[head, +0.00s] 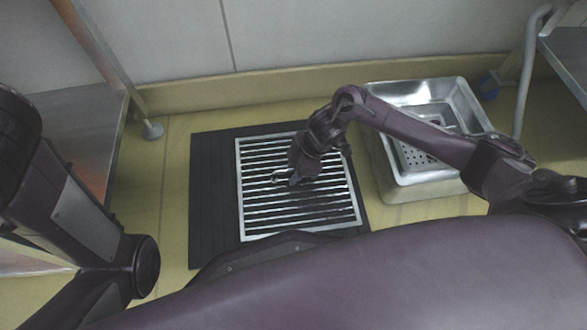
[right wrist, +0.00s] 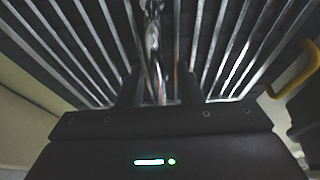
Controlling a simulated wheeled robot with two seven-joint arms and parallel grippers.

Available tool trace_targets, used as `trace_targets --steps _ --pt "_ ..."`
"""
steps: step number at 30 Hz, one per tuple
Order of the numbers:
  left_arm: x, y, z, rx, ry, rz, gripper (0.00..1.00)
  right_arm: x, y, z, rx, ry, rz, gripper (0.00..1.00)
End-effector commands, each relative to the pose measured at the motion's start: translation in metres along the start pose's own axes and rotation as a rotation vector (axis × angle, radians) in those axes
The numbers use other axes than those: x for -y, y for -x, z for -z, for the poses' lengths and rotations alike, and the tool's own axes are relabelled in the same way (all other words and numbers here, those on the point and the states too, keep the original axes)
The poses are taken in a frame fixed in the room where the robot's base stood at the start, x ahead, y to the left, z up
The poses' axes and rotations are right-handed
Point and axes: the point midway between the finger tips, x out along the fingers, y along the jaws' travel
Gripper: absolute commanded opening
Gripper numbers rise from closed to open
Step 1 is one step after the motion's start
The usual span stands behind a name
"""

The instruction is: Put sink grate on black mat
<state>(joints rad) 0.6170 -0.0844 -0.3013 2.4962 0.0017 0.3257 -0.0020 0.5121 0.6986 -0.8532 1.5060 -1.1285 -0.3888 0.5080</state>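The sink grate (head: 300,210) is a square silver frame with parallel bars. It lies on the black mat (head: 213,200) on the floor, toward the mat's right side, and appears flat. My right gripper (head: 283,180) is low over the middle of the grate, beside a small shiny metal loop. In the right wrist view, my right gripper's fingers (right wrist: 160,88) stand apart, with a thin shiny metal piece (right wrist: 153,40) between them and grate bars (right wrist: 85,45) beyond. Whether they touch it is unclear. My left gripper is out of view; only my left arm shows.
A steel sink basin (head: 440,188) with a perforated bottom stands right of the mat, partly behind my right arm. Metal shelving (head: 85,125) stands at the left. A wall (head: 300,35) closes the back. Bare floor (head: 165,185) lies left of the mat.

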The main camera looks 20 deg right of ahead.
Motion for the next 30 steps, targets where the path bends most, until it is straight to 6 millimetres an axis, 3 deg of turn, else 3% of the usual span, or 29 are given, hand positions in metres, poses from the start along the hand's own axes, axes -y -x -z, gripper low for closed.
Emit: trace_targets --steps 9,15,27,30 --pt "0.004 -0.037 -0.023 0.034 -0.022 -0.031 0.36 0.000 0.072 0.003 0.001 0.000 -0.001 0.32" --pt "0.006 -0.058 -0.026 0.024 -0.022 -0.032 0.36 0.000 0.104 0.002 -0.001 0.000 0.000 0.32" --pt "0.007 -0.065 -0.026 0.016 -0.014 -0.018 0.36 0.000 0.115 0.000 0.000 0.000 0.001 0.32" --pt "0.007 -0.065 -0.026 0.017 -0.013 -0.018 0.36 -0.001 0.116 0.009 -0.021 0.009 -0.006 0.32"
